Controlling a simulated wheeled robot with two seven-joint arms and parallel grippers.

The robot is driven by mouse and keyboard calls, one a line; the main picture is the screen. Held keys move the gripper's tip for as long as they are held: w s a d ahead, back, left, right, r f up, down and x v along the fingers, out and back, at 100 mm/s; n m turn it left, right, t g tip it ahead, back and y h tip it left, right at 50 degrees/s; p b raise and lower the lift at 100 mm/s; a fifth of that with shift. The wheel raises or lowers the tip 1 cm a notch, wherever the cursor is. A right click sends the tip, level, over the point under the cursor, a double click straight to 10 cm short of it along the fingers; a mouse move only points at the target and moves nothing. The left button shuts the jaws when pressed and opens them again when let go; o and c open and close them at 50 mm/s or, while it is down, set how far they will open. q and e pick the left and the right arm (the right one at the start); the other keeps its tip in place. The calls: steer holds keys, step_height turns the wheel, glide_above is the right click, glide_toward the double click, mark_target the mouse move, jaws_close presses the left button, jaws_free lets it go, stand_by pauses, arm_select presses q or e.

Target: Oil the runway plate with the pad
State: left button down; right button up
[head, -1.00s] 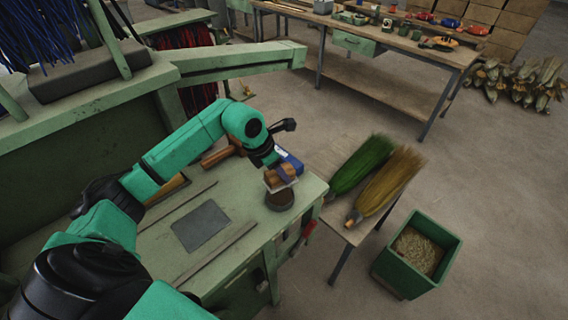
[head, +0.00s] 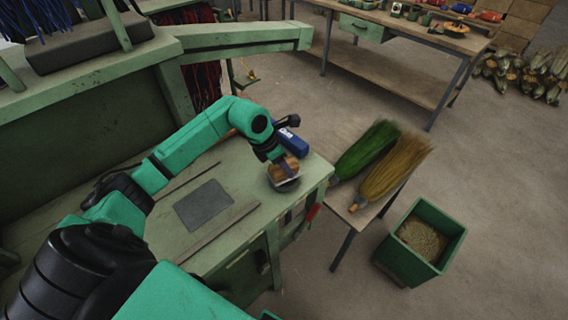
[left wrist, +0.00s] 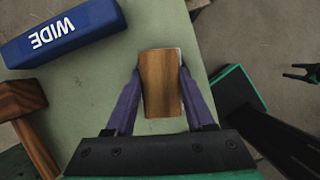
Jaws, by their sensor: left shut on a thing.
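My left gripper (head: 279,163) is shut on the pad, a brown wooden block (left wrist: 161,85) with a pale underside. In the left wrist view its purple fingers lie on both sides of the block. In the head view the pad is low over a dark round dish (head: 289,186) near the bench's right end, which it partly hides; I cannot tell if they touch. The runway plate (head: 203,206) is a dark grey square lying flat on the bench to the left. A small pronged dark shape (left wrist: 301,75) at the wrist view's right edge may be my right gripper.
A blue box marked WIDE (left wrist: 64,32) and a wooden mallet (left wrist: 22,100) lie near the pad. Two thin rails flank the plate; the nearer rail (head: 217,233) is on its right. Green and tan brooms (head: 395,170) lie on a side stand beside a green bin (head: 450,248).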

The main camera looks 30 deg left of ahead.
arm_select(q)
steer(key=shift+f+b, duration=0.35)
stand_by(0.4)
steer(key=shift+s+f, duration=0.1)
steer(key=shift+f, duration=0.05)
stand_by(1.2)
steer(key=shift+r+p, duration=1.95)
steer(key=shift+r, duration=1.75)
steer(key=shift+f, duration=0.1)
